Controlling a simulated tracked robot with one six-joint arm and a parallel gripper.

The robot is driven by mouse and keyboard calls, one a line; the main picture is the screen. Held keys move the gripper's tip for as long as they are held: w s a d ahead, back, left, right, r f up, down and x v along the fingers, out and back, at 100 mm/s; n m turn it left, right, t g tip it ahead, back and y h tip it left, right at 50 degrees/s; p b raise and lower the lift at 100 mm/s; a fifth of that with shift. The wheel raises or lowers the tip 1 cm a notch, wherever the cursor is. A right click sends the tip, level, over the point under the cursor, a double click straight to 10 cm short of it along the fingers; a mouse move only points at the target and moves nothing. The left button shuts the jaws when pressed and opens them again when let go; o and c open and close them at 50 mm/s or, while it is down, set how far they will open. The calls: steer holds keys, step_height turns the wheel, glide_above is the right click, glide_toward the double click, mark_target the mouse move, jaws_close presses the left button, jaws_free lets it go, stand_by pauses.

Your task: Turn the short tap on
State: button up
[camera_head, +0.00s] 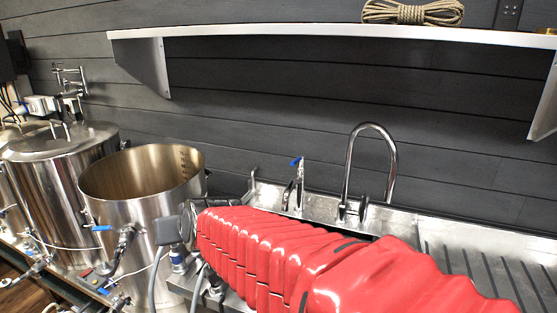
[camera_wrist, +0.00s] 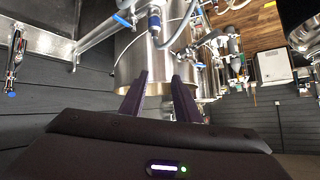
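The short tap (camera_head: 291,192) stands at the back edge of the sink in the head view, a thin chrome spout with a blue lever (camera_head: 297,161) on top. What looks like the same tap (camera_wrist: 15,58) shows upside down at the far left of the wrist view, its blue end lowest. My gripper (camera_wrist: 160,82) is open and empty, its two dark fingers apart and pointing at a steel pot, well to the side of the tap. In the head view my red-sleeved arm covers the sink's front, and I cannot make out the fingers there.
A tall curved tap (camera_head: 370,150) stands right of the short tap. The open steel pot (camera_head: 140,200) and a lidded kettle (camera_head: 62,165) stand left. A metal shelf (camera_head: 300,33) with rope (camera_head: 412,12) hangs above. The ribbed drainboard (camera_head: 490,262) is clear.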

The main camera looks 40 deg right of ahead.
steer(key=w+d+r+m+t+h, duration=0.1)
steer(key=w+d+m+t+h, duration=0.15)
steer(key=w+d, duration=0.7)
steer(key=m+g+h, duration=0.6)
steer(key=m+h, duration=0.4)
steer(key=h, duration=0.3)
glide_toward(297, 161)
steer(key=a, duration=0.2)
steer(key=shift+s+a+f, duration=0.1)
steer(key=shift+s+a, duration=0.1)
steer(key=shift+s, duration=0.1)
steer(key=x, duration=1.3)
steer(key=shift+w+d, duration=0.3)
steer(key=shift+d, duration=0.05)
jaws_close()
